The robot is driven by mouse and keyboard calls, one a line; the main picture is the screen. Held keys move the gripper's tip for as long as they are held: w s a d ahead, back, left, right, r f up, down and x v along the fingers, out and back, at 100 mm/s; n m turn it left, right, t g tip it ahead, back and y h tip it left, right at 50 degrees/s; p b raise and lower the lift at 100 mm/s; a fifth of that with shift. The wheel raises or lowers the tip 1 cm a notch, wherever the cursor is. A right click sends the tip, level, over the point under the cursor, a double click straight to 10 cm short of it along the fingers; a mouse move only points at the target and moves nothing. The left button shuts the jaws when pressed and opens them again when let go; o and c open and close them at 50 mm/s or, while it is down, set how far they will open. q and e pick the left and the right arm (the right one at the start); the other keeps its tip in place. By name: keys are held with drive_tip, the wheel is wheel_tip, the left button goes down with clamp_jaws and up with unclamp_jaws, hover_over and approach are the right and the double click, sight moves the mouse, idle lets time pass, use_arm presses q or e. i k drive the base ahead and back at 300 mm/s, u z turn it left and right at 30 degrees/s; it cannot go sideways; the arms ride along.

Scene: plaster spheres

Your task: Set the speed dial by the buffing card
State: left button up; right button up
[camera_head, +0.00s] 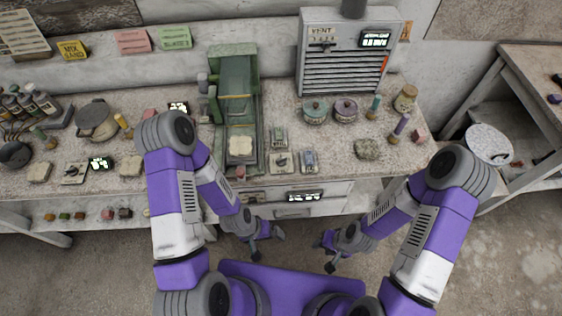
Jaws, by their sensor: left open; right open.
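The wall cards hang at the back left: a yellow card (72,50) that seems to read "MIX SAND", a pink card (133,41) and a green card (176,38). The small print is too small to read, so I cannot tell which is the buffing card. A pale plate with a dark knob (281,163) lies right of the green machine (236,78); a similar plate (74,174) lies at the left. I cannot tell which is the speed dial, or its setting. My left gripper (266,244) and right gripper (324,254) are open and empty, in front of the bench.
The grey vent unit (346,54) stands at the back. Lidded pots (346,110), bottles and a stone (367,149) stand on the bench's right; a pan (97,122), bottles and small blocks on its left. A side table (535,75) and round pale tub (488,145) are at right.

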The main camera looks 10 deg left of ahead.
sight(280, 162)
drive_tip(key=z, duration=2.35)
drive_tip(key=k, duration=0.85)
drive_tip(key=u, duration=1.65)
